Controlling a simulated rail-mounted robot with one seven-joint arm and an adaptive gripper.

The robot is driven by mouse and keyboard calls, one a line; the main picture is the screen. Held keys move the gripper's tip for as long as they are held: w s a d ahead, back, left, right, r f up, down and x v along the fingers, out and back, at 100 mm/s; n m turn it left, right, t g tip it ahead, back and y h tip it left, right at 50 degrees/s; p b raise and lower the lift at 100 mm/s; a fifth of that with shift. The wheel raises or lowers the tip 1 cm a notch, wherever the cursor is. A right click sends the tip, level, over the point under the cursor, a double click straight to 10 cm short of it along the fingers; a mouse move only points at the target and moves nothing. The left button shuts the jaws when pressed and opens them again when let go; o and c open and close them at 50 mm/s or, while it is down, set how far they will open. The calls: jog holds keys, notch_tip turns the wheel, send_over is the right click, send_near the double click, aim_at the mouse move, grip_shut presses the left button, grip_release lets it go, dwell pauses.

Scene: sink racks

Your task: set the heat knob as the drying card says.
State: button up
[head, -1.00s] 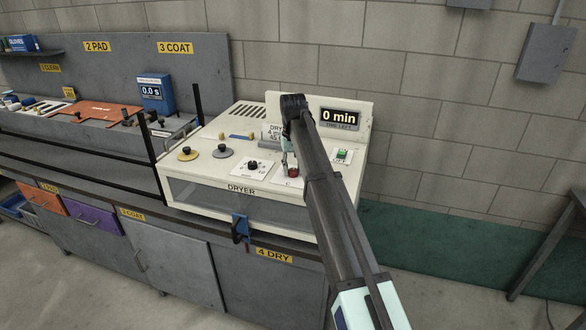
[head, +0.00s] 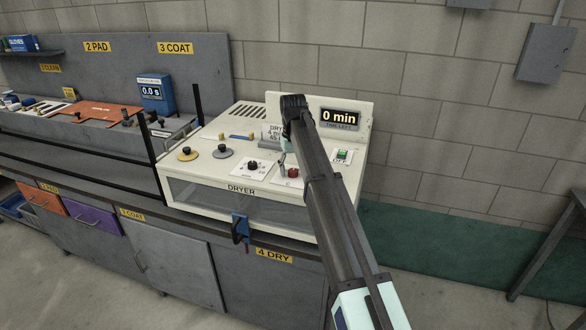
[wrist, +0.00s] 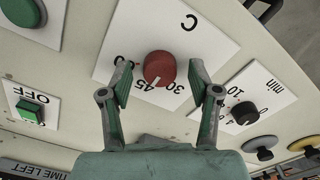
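The red heat knob (head: 292,173) sits on a white plate marked C on the dryer's top. In the wrist view the knob (wrist: 159,68) shows a white pointer line aimed down and slightly left, near the printed numbers; 30 and 45 are there, and I cannot tell the exact setting. My gripper (wrist: 161,72) is open, one finger on each side of the knob with a gap to both. In the head view my gripper (head: 286,157) is just above the knob, partly hidden by my arm. The drying card (head: 272,133) reads DRY, 4 min and 45, its right edge hidden by my arm.
Beside the heat knob are a black minutes knob (head: 253,166) and a green OFF button (head: 342,155). Grey (head: 223,152) and yellow (head: 187,154) discs with black knobs lie left. The display (head: 340,118) reads 0 min. A blue clamp (head: 240,227) hangs at the front.

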aim_at(293, 170)
notch_tip(293, 170, up, 12)
dwell(0.6)
